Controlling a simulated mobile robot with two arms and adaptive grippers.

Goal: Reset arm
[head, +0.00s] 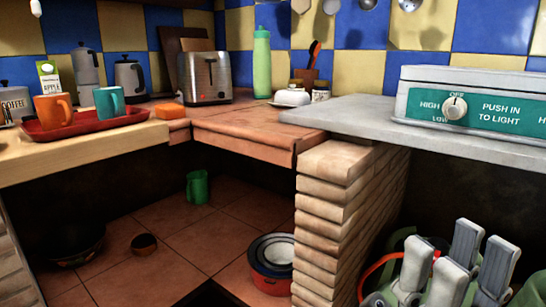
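My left gripper is not in view.
A brick pillar (335,215) and the grey counter (340,113) with a stove panel (480,108) are close to my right gripper. A red tray (80,124) with mugs and a toaster (205,78) stand on the counters. A green mug (197,187) and a red pot (268,280) sit below.

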